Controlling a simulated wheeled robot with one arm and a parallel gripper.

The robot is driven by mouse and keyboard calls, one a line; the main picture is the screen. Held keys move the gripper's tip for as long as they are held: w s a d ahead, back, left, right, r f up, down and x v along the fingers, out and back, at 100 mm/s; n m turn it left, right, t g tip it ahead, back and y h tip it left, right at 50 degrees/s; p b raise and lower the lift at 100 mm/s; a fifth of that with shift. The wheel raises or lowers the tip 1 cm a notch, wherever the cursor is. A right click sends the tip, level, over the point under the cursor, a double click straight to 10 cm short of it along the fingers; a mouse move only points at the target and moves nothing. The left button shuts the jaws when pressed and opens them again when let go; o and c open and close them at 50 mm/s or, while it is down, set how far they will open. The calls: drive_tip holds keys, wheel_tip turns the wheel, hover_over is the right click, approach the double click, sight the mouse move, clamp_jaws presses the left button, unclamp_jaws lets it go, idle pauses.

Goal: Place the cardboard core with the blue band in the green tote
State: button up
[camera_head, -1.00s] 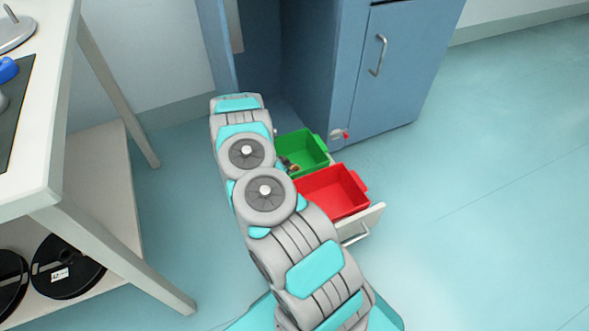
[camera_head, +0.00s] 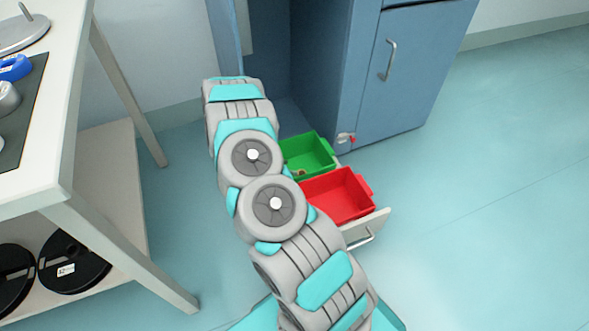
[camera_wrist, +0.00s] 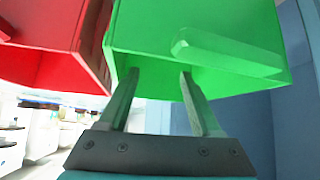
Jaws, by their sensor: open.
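The green tote (camera_head: 318,150) sits at the back of a pulled-out drawer in the head view. It also fills the upper part of the wrist view (camera_wrist: 200,25). A small brownish piece (camera_head: 300,173) shows low inside it, partly hidden by my arm; it may be the cardboard core, but I cannot make out a blue band. My gripper (camera_wrist: 160,73) is open in the wrist view, with nothing seen between its fingers; the fingertips overlap the tote's image, and I cannot tell whether they touch it. In the head view my gripper is hidden behind my arm.
A red tote (camera_head: 338,193) stands beside the green one in the drawer (camera_head: 368,229). A blue cabinet (camera_head: 355,90) rises behind. A white table (camera_head: 45,165) at left holds a blue object (camera_head: 14,67), with black reels (camera_head: 72,265) below. The floor at right is clear.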

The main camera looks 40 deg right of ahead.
drive_tip(key=w+a+r+n+t+y, duration=0.5)
drive_tip(key=w+a+r+t+y, duration=0.15)
drive_tip(key=w+a+r, duration=1)
drive_tip(key=s+a+r+n+t+y, duration=0.1)
drive_tip(key=s+a+r+n+y, duration=0.2)
drive_tip(key=a+r, duration=0.45)
drive_tip(key=s+a+r+n+y, duration=0.2)
drive_tip(key=a+r, duration=0.4)
drive_tip(key=a, duration=0.3)
drive_tip(key=s+a+r+n+g+y, duration=0.1)
drive_tip(key=s+a+r+n+g, duration=0.2)
drive_tip(key=s, duration=0.7)
drive_tip(key=s+a+r+n+g+y, duration=0.1)
drive_tip(key=s+a+r+n, duration=0.3)
drive_tip(key=s, duration=0.6)
drive_tip(key=s+d+g+h, duration=0.1)
drive_tip(key=s+d, duration=0.3)
drive_tip(key=s, duration=0.4)
drive_tip(key=s+d+r+n+g+h, duration=0.1)
drive_tip(key=s+d, duration=0.3)
drive_tip(key=s, duration=0.5)
drive_tip(key=s+d+r+g+h, duration=0.1)
drive_tip(key=s+d+g+h, duration=0.1)
drive_tip(key=s+d, duration=0.3)
drive_tip(key=s+g, duration=0.1)
drive_tip(key=s, duration=0.3)
drive_tip(key=shift+r+n, duration=0.15)
drive_tip(key=shift+n, duration=0.15)
